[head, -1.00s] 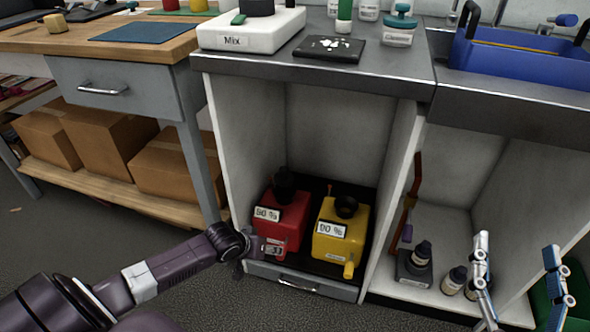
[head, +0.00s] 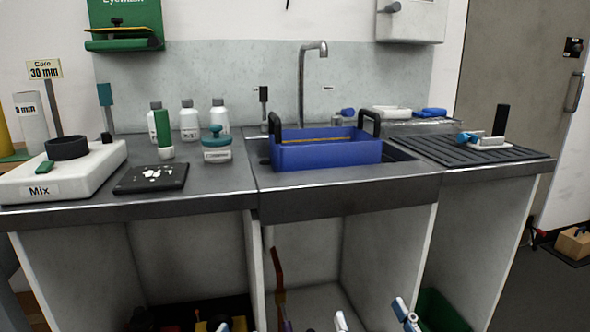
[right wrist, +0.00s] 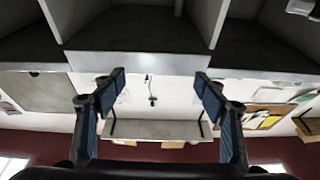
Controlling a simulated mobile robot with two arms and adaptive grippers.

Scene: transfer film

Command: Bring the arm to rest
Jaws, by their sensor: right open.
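My right gripper (head: 373,318) shows at the bottom edge of the head view, only its two blue-and-white fingertips in the frame. The fingers stand well apart with nothing between them, in front of the open shelf space below the sink. In the right wrist view the gripper (right wrist: 160,92) is also open and empty, its two blue-padded fingers spread, with the counter and wall beyond.
A blue tub (head: 325,155) with black handles stands in the sink under a tap. A white Mix device (head: 75,180), a black scale (head: 151,178) and several bottles stand on the left counter. A ribbed drain mat (head: 440,152) lies right. A green bin (head: 440,312) sits below.

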